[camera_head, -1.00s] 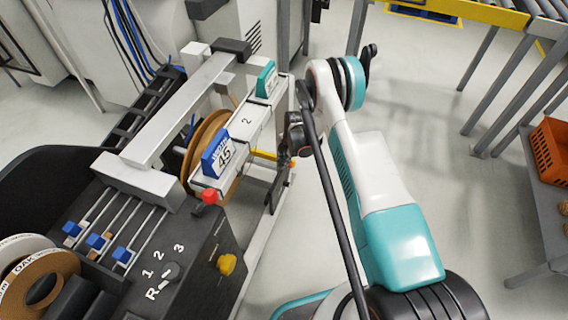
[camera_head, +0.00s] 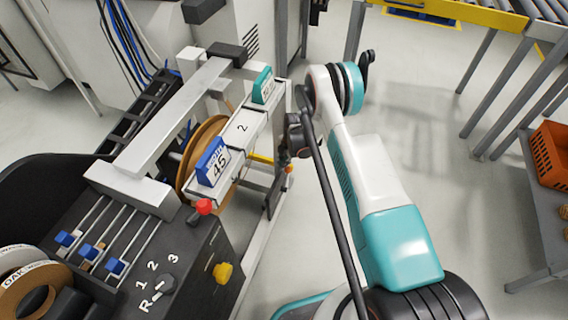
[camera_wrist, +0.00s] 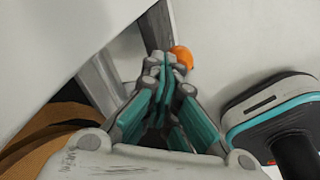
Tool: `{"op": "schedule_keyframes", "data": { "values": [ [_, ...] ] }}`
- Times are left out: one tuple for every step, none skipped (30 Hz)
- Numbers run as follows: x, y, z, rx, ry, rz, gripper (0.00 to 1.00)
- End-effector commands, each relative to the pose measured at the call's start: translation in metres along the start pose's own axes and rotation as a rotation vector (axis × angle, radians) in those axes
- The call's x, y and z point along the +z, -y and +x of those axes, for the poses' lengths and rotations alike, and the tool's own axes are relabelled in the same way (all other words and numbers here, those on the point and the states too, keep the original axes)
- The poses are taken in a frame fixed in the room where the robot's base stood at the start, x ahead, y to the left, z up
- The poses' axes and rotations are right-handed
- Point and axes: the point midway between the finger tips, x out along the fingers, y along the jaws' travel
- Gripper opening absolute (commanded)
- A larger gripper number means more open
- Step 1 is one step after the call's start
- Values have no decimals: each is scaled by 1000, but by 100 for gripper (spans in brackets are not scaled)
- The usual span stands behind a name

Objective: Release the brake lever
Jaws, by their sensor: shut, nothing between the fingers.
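My gripper (camera_head: 284,158) is beside the right side of the banding machine, partly hidden by my arm in the head view. In the wrist view its teal fingers (camera_wrist: 160,66) are shut with nothing between them. A round orange knob (camera_wrist: 181,57) is just beyond and right of the fingertips there; I cannot tell whether they touch. A small orange-red knob (camera_head: 289,169) shows close below the gripper in the head view, by a dark bar (camera_head: 275,195) on the machine's side. Which part is the brake lever is not clear. A yellow bar (camera_head: 261,158) lies left of the gripper.
The machine has a tape spool (camera_head: 194,150), a blue 45 block (camera_head: 211,160), a red knob (camera_head: 204,207), a yellow knob (camera_head: 222,272) and a dial (camera_head: 167,284). A conveyor (camera_head: 480,25) and an orange crate (camera_head: 551,152) stand right. Floor right of my arm is clear.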

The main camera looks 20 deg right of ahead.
Motion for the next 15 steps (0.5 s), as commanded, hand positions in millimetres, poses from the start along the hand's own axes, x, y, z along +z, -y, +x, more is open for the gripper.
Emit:
{"op": "schedule_keyframes", "data": {
  "values": [
    [2, 2, 1, -2, 2, 2, 0],
    [2, 2, 0, -2, 2, 2, 0],
    [2, 2, -1, -2, 2, 2, 0],
    [2, 1, -2, -2, 2, 2, 0],
    [2, 1, -4, -2, 2, 2, 0],
    [1, 1, -8, -2, 2, 2, 0],
    [1, 1, -11, -2, 2, 2, 0],
    [1, 1, -16, -1, 2, 2, 0],
    [1, 1, -22, -1, 2, 1, 0],
    [1, 1, -27, -1, 1, 1, 0],
    [1, 1, -33, -1, 1, 1, 0],
    [1, 1, -40, -1, 1, 1, 0],
    [0, 1, -47, -1, 1, 1, 0],
    [0, 1, -52, -1, 1, 1, 0],
    [0, 1, -61, 0, 1, 1, 0]
  ]
}}
